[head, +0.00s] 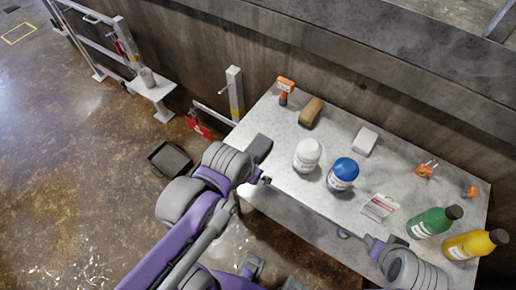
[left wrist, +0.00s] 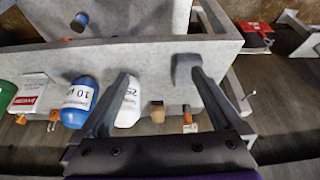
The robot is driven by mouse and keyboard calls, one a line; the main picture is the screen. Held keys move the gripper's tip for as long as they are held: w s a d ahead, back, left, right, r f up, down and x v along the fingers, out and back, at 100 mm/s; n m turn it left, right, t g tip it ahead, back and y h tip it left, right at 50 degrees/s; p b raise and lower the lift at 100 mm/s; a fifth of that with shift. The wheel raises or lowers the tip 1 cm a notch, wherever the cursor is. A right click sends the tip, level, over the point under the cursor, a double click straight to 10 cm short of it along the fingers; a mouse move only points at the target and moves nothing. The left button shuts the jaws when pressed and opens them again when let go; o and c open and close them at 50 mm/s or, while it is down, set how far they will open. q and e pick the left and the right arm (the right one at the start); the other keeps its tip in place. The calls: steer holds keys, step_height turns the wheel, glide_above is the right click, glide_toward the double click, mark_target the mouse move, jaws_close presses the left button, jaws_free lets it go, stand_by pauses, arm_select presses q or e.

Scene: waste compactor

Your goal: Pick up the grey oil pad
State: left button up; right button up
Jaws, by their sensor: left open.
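The grey oil pad appears to be the dark grey block (head: 258,149) at the left edge of the table. It also shows in the left wrist view (left wrist: 186,70), close by the right-hand finger tip. My left gripper (head: 263,180) is at the table's left edge, just below the pad in the head view. In the left wrist view my left gripper (left wrist: 160,73) is open, with its fingers spread and nothing held between them. I cannot tell whether a finger touches the pad. My right gripper (head: 376,246) is at the table's front edge, mostly hidden.
The table (head: 300,200) holds a white jar (head: 307,155), blue jar (head: 342,174), brown block (head: 311,111), pale block (head: 365,140) and red-white card (head: 378,207). A dark tray (head: 169,159) lies on the floor.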

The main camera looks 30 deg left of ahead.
arm_select(q)
steer(key=w+a+g+b, duration=0.2)
steer(key=w+a+b, duration=0.15)
steer(key=w, duration=0.35)
steer(key=g+b, duration=0.3)
glide_above(259, 146)
steer(key=f, duration=0.1)
steer(key=shift+m, duration=0.5)
step_height(259, 146, down, 11)
steer(key=shift+a+f+b, duration=0.1)
steer(key=shift+b, duration=0.85)
steer(key=c, duration=1.3)
step_height(259, 146, up, 10)
steer(key=shift+r+p, duration=0.1)
steer(key=shift+p, duration=0.7)
steer(key=shift+c, duration=0.2)
arm_select(e)
step_height(259, 146, down, 8)
steer(key=s, duration=0.1)
steer(key=shift+s+f, duration=0.2)
